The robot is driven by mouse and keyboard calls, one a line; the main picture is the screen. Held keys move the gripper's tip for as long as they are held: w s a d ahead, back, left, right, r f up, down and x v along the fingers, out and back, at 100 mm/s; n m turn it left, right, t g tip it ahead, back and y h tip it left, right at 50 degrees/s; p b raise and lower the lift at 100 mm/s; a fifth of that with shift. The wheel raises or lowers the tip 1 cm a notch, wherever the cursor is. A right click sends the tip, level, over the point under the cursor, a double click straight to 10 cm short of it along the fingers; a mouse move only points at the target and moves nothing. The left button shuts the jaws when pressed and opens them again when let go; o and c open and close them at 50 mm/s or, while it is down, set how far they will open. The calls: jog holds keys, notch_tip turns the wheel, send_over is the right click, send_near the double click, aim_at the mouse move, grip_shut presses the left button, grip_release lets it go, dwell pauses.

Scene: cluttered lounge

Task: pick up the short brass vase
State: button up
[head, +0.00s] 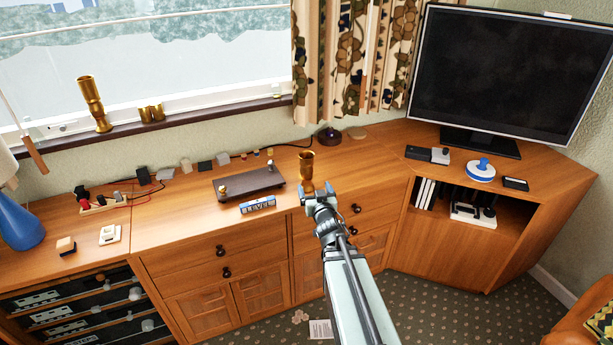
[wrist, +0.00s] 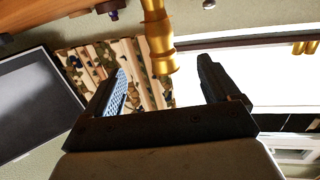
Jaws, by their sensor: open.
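A brass vase (head: 306,163) with a flared top stands upright on the wooden sideboard, shorter in the picture than the brass vase on the windowsill (head: 92,104). My gripper (head: 318,190) is in front of it in the head view, overlapping its lower part, so its base is hidden there. In the wrist view, which is upside down, the vase (wrist: 157,38) reaches in from the top between the lines of the two fingers. My gripper (wrist: 163,78) is open there, with a gap on both sides of the vase and nothing held. I cannot tell how deep the vase is between the fingers.
A dark board (head: 248,183) with small items and a blue level (head: 258,204) lie left of the vase. A dark round object (head: 329,137) sits behind it. A television (head: 508,75) stands at right. Small brass pots (head: 151,113) are on the windowsill. Bare wood lies right of the vase.

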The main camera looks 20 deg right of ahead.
aim_at(308, 173)
jog(key=x, duration=1.3)
jog(key=shift+w, duration=0.3)
jog(key=shift+c, duration=0.4)
grip_shut()
